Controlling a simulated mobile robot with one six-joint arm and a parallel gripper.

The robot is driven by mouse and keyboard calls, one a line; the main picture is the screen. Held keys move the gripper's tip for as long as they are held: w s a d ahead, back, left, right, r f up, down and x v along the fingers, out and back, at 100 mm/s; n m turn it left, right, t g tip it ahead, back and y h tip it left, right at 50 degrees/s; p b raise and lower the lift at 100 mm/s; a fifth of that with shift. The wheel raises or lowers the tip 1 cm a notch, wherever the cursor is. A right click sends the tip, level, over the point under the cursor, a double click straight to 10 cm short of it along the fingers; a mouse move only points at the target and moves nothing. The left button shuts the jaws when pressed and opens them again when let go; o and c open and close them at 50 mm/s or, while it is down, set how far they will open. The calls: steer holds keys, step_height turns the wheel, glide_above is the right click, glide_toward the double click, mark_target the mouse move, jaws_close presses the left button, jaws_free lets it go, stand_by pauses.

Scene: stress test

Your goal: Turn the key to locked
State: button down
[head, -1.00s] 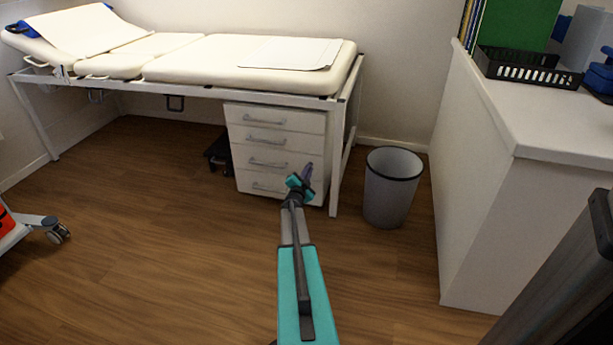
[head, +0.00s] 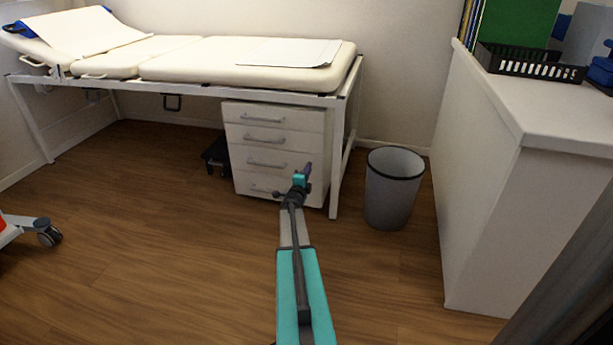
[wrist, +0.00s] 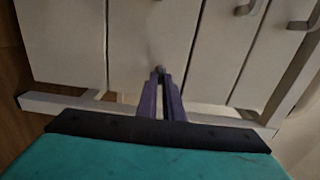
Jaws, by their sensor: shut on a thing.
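The white drawer cabinet (head: 274,133) stands under the couch, with several drawers and grey handles. My gripper (head: 307,170) is at the right side of its front, low down. In the wrist view my gripper's two purple fingers (wrist: 161,84) are close together, with their tips at a small grey piece (wrist: 160,70) on the white front. This piece looks like the key; its shape and its angle are too small to tell. My gripper is shut on it. The lock is not clearly visible behind the fingertips. In the head view the gripper hides the key.
The couch frame leg (head: 336,160) stands just right of the cabinet, close to my gripper. A grey waste bin (head: 391,190) is further right, beside a white counter (head: 480,190). The wooden floor at left (head: 130,240) is mostly clear.

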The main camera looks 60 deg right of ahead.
steer(key=shift+s+d, duration=0.2)
steer(key=shift+s, duration=0.2)
steer(key=c, duration=1.9)
jaws_free()
steer(key=shift+c, duration=0.2)
steer(key=shift+o, duration=0.2)
steer(key=shift+w+a, duration=0.1)
steer(key=shift+w, duration=0.1)
steer(key=shift+a, duration=0.15)
steer(key=p+v, duration=0.4)
steer(key=v, duration=0.9)
steer(key=shift+a, duration=0.25)
steer(key=shift+r, duration=0.1)
